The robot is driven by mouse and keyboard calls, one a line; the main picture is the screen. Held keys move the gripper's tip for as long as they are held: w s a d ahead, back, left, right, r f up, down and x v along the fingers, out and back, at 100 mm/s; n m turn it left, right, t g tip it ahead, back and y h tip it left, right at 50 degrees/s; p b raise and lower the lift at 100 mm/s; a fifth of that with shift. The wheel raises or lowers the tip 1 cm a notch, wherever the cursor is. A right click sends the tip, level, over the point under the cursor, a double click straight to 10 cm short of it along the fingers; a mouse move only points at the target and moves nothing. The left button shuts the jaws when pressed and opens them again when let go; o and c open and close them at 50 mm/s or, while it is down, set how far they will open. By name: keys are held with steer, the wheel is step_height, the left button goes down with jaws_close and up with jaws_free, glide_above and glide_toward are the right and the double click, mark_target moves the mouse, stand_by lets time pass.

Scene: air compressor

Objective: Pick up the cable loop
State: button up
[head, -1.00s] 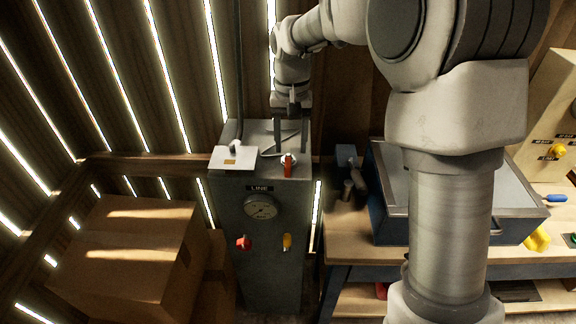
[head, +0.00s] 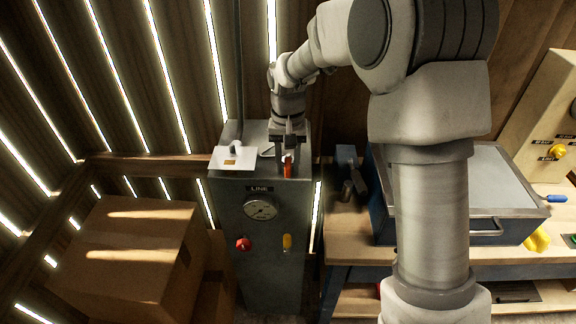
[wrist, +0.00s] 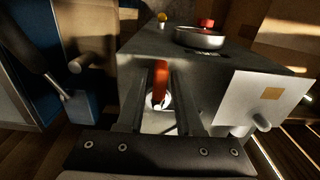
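I cannot clearly make out a cable loop in either view. A red upright handle (head: 288,168) stands near the front edge of the grey cabinet's top; it also shows in the wrist view (wrist: 161,78), with a pale round base (wrist: 157,101). My gripper (head: 288,160) is low over the cabinet top, pointing down. In the wrist view, its two fingers (wrist: 158,88) are apart, one on each side of the red handle, with gaps visible. It appears to hold nothing. The fingers and palm hide part of the cabinet top.
The grey cabinet (head: 233,225) carries a gauge (head: 259,209), a red knob (head: 243,244) and a yellow knob (head: 287,242). A white plate (head: 233,158) lies left of my gripper. Cardboard boxes (head: 130,250) stand left; a workbench (head: 345,250) with a blue-sided tray (head: 510,232) stands right.

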mark_target(288, 162)
jaws_close()
steer(key=shift+r, duration=0.1)
steer(key=shift+r, duration=0.3)
step_height(288, 162, up, 4)
steer(key=shift+w+f, duration=0.1)
steer(key=shift+f, duration=0.05)
steer(key=w+d+r, duration=0.1)
steer(key=d+r, duration=0.4)
steer(key=d, duration=0.6)
steer(key=shift+w+d+r, duration=0.25)
steer(key=shift+w, duration=0.1)
